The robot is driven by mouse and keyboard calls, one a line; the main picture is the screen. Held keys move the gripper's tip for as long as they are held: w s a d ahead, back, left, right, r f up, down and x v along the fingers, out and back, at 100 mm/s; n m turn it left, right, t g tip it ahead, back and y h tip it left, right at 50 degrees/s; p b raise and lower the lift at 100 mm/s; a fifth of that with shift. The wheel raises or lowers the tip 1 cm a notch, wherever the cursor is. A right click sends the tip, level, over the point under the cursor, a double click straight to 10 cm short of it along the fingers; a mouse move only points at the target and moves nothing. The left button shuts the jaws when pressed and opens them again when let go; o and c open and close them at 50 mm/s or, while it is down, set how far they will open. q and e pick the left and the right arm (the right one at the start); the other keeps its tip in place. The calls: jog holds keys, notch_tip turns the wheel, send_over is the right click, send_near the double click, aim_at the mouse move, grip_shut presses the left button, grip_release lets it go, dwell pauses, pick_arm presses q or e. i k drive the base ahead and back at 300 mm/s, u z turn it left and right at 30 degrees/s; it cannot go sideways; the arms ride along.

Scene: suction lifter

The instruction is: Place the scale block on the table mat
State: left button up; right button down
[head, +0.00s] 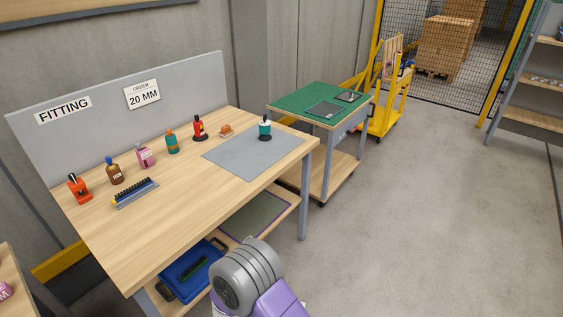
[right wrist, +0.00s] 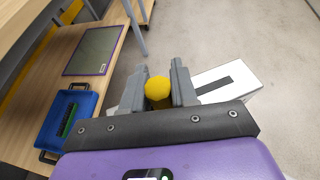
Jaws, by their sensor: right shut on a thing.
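The grey table mat (head: 232,158) lies flat on the right part of the wooden workbench. A teal and black item with a white top (head: 265,128) stands on its right part. In the right wrist view, my right gripper (right wrist: 158,90) is shut on a round yellow knob (right wrist: 158,88). A white block with a black strip (right wrist: 238,78) shows behind the fingers on both sides; it looks like the scale block with this knob, partly hidden by the gripper. It is over the floor beside the bench. The head view shows my arm at the bottom but neither gripper.
Several bottles, a red item (head: 198,127) and a dark comb-like rack (head: 135,192) stand on the bench (head: 180,225). The lower shelf holds a blue tray (right wrist: 84,100) and a purple-edged mat (right wrist: 92,52). A green-topped cart (head: 290,103) stands behind. The floor at right is clear.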

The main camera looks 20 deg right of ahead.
aim_at(253, 158)
jog(key=z, duration=2.05)
jog(key=i, duration=2.9)
jog(key=u, duration=2.3)
